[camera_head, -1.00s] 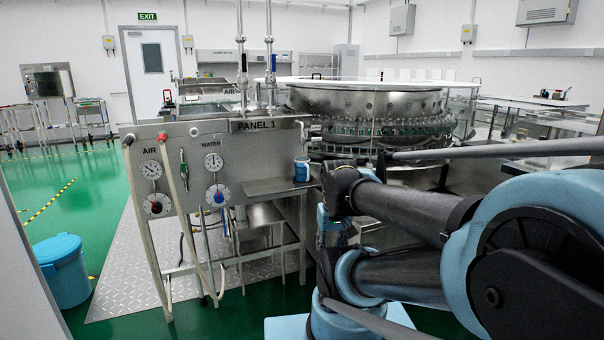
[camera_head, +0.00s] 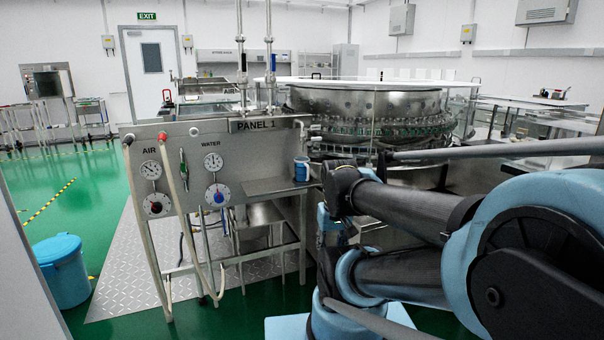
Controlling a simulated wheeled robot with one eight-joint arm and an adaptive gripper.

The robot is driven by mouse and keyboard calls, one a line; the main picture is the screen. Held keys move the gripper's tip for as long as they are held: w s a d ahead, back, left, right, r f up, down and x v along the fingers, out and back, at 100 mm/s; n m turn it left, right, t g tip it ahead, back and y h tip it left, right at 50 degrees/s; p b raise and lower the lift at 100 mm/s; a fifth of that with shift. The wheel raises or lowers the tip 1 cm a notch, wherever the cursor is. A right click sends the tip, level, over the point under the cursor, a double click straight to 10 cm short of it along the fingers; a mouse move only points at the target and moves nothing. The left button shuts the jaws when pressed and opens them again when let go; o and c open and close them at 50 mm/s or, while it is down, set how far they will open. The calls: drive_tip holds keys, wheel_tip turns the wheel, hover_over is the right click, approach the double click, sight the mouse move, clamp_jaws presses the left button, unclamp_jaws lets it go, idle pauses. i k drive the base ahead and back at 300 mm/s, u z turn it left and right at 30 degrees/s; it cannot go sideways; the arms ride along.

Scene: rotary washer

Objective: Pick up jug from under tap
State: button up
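A small blue and grey jug-like container (camera_head: 301,170) stands upright at the right end of the metal shelf (camera_head: 262,187) on the front of PANEL 1. A metal pipe fitting (camera_head: 302,128), which may be the tap, sits above it at the panel's right edge. My dark and blue arm fills the right side of the picture, and one of its joints is just right of the container in the picture. I cannot make out my gripper's fingers. Whether anything touches the container cannot be told.
PANEL 1 (camera_head: 190,132) has gauges, knobs and hanging hoses. A large round washer (camera_head: 365,100) with a glass guard stands behind it. A blue lidded bin (camera_head: 62,270) is on the green floor at the left. The floor between bin and back wall is mostly clear.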

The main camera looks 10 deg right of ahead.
sight(301, 164)
drive_tip(key=z, duration=2)
drive_tip(key=k, duration=0.85)
drive_tip(key=u, duration=0.85)
drive_tip(key=i, duration=1)
